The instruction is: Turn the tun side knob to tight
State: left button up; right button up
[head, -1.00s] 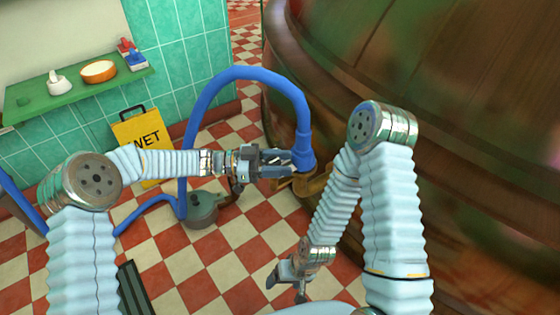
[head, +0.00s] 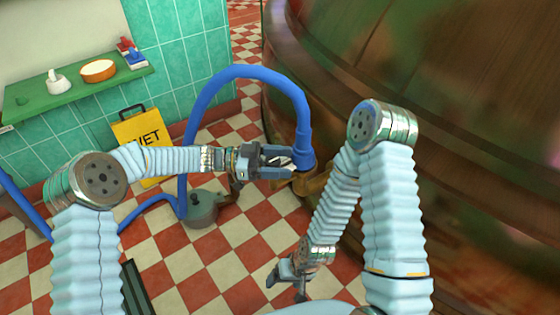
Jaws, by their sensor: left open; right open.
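The tun (head: 450,140) is the large dark copper-brown vessel filling the right side of the head view. A brass fitting (head: 312,186) sticks out from its lower left side, with the blue hose's cuff (head: 304,150) at it. I cannot make out a separate side knob; my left gripper and the hose end may hide it. My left gripper (head: 290,163) is open, with its fingertips at the hose cuff and brass fitting; I cannot tell whether they touch. My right gripper (head: 286,284) is open and empty, low over the floor and well below the fitting.
The blue hose (head: 240,72) arches above my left gripper and runs down to a grey pump-like can (head: 200,208) on the checkered floor. A yellow wet-floor sign (head: 140,130) stands by the tiled wall. A green shelf (head: 70,95) holds a bowl (head: 98,71) and small items.

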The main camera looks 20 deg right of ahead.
pick_arm(q)
jog(key=v, duration=1.3)
jog(key=shift+a+b, duration=0.4)
jog(key=shift+w, duration=0.1)
jog(key=w+a+f+n+t+y, duration=0.15)
jog(key=w+f+n+t, duration=0.35)
jog(key=f+n+t, duration=0.65)
jog(key=s+a+f+n+t+y, duration=0.3)
jog(key=s+a+f+n+y, duration=0.25)
jog(key=f+n+y, duration=0.2)
jog(key=s+a+f+n+g+y, duration=0.2)
jog(key=s+a+f+g, duration=0.1)
jog(key=s, duration=0.9)
jog(key=s+a+f+n+g+y+p, duration=0.1)
jog(key=s+a+f+g, duration=0.3)
jog(key=s, duration=0.7)
notch_tip(320, 180, down, 3)
jog(key=shift+s+a+r+n+y, duration=0.2)
jog(key=shift+s+a+n+y, duration=0.25)
jog(key=shift+n, duration=0.45)
jog(key=shift+w+g, duration=0.15)
jog(key=shift+g, duration=0.1)
